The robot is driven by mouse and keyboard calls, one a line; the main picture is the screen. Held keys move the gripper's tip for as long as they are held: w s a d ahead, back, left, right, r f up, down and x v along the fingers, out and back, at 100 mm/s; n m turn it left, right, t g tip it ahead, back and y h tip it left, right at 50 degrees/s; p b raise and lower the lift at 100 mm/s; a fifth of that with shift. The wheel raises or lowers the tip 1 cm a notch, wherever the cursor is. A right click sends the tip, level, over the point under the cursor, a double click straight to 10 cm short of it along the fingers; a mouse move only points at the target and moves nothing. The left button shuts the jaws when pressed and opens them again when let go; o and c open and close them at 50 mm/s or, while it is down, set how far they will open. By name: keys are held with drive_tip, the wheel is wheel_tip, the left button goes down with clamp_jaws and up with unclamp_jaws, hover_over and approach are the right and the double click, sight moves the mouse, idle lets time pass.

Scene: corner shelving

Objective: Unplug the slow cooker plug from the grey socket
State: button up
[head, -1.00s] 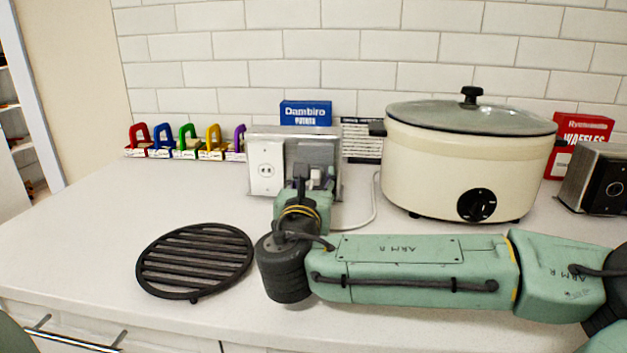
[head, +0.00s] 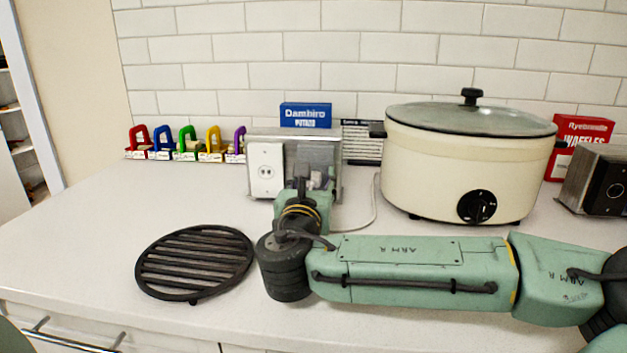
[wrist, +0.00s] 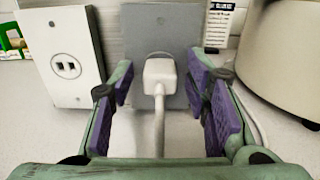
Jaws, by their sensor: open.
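The grey socket (wrist: 160,30) is an upright plate at the top middle of the wrist view. A white plug (wrist: 159,75) sits against it, and its white cord (wrist: 159,125) runs towards me. My gripper (wrist: 161,82) is open, with one purple-padded finger on each side of the plug and gaps between pads and plug. In the head view my gripper (head: 303,185) is in front of the metal socket box (head: 328,145) and largely hides the grey socket and plug. The cream slow cooker (head: 455,170) stands to the right, with a white cord (head: 375,205) beside it.
A white outlet (head: 266,170) is left of the grey socket. Coloured padlock-shaped items (head: 188,142) line the wall. A blue box (head: 306,115) stands behind the socket box. A black grill rack (head: 195,262) lies front left. A metal appliance (head: 597,180) is far right.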

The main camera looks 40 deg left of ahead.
sight(312, 184)
drive_tip(key=shift+c, duration=0.2)
idle(0.5)
clamp_jaws()
idle(0.3)
drive_tip(key=shift+s, duration=0.15)
drive_tip(key=shift+v, duration=2.85)
drive_tip(key=shift+d, duration=0.1)
